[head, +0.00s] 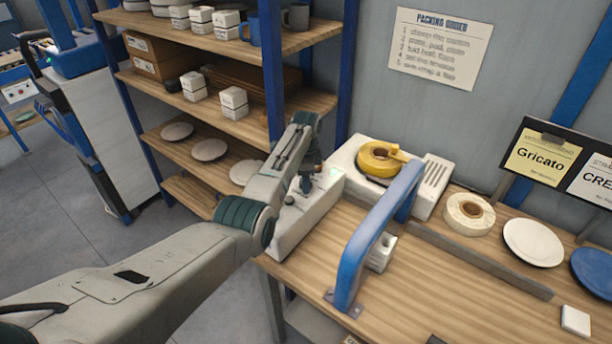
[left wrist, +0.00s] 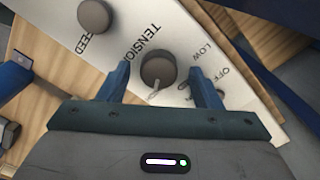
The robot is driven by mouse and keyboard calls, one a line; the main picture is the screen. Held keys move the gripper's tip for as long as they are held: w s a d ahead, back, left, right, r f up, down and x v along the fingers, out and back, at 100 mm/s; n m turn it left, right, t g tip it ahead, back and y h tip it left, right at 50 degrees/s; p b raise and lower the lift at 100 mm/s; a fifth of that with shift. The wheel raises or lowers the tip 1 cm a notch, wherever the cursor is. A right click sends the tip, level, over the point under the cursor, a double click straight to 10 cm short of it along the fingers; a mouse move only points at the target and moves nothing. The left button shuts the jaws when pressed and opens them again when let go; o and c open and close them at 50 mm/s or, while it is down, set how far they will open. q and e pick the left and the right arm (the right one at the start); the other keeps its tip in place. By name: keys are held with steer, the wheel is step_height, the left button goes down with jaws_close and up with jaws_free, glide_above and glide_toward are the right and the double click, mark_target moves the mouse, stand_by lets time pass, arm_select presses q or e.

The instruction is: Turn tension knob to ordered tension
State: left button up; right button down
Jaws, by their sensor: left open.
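The tension knob (left wrist: 158,68) is a dark round knob on the white machine's panel in the left wrist view, beside the printed word TENSION. A small pale pointer shows at its lower edge, towards my gripper. LOW and OFF are printed to its right; other marks are partly hidden. My left gripper (left wrist: 160,80) is open, with one blue finger on each side of the knob; I cannot tell whether they touch it. My right gripper is not in view.
A FEED knob (left wrist: 94,15) sits left of the tension knob. A blue arch (head: 375,245) stands on the bench, with a yellow tape roll (head: 382,160) behind it. A packing order sheet (head: 439,47) hangs on the wall. Shelves (head: 215,100) stand behind left.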

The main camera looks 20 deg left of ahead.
arm_select(q)
steer(key=shift+s, duration=0.15)
steer(key=shift+c, duration=1.1)
steer(key=c, duration=0.8)
steer(key=shift+o, duration=0.2)
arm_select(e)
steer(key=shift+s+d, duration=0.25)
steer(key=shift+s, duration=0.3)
